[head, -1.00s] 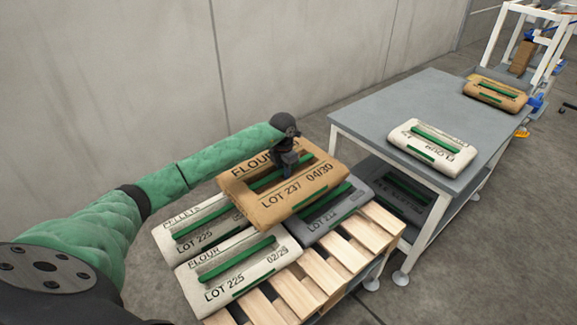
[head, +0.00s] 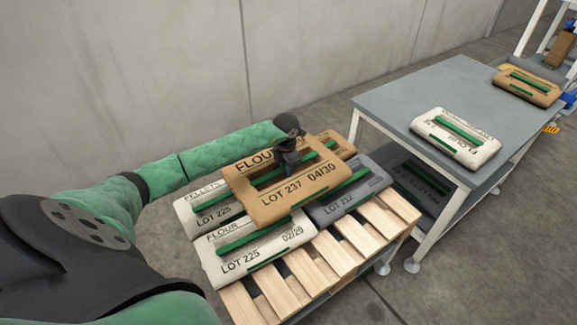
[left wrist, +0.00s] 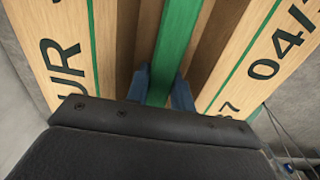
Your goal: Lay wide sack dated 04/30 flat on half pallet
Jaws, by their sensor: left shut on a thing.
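The wide brown sack (head: 258,208), marked FLOUR, LOT 237 and 04/30, hangs over the stacked sacks on the half pallet (head: 378,240). It looks roughly level; I cannot tell whether its underside touches the sacks below. My left gripper (head: 288,167) is shut on its green handle strip. In the left wrist view the blue fingers (left wrist: 160,90) sit on both sides of the green strip (left wrist: 175,50). My right gripper is not in view.
The pallet bears white sacks (head: 262,250), a grey sack (head: 350,200) and a brown sack (head: 345,145) partly hidden behind the held one. Front slats are bare. A grey table (head: 400,95) at right holds a white sack (head: 455,137) and a brown sack (head: 530,87).

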